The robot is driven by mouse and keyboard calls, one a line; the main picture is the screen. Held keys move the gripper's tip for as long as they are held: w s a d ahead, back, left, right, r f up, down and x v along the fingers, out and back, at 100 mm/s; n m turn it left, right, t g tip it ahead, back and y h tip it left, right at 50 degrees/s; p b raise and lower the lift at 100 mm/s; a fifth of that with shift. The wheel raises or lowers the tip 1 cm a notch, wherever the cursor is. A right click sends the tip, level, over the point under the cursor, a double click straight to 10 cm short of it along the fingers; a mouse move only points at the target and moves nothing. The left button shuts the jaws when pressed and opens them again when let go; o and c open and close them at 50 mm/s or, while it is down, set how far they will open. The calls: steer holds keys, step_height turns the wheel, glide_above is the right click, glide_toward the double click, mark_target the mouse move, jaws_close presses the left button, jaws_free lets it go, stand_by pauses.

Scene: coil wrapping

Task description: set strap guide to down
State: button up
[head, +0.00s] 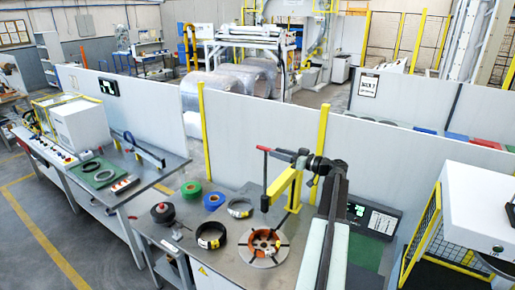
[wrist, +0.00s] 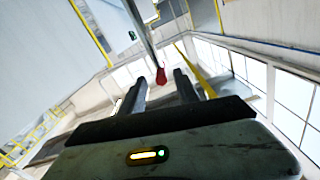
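The strap guide is a yellow post with an arm (head: 284,184) at the bench's back. A thin upright lever with a red tip (head: 264,149) rises near the arm's outer end, above the round turntable (head: 262,248). My gripper (head: 280,154) reaches left from the arm's end, with its fingers close to the red tip. In the wrist view my gripper (wrist: 158,78) has its two dark fingers apart, and the red tip (wrist: 161,76) shows between them on a thin rod. I cannot tell whether the fingers touch it.
A black coil (head: 211,235), another dark coil (head: 240,207), and green (head: 191,189) and blue (head: 214,201) rolls lie on the bench left of the turntable. A display panel (head: 382,221) stands right of my arm. A white partition (head: 378,160) runs behind.

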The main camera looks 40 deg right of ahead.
mark_target(262, 148)
steer(key=x, duration=0.8)
steer(key=shift+s+a, duration=0.1)
jaws_close()
stand_by(1.2)
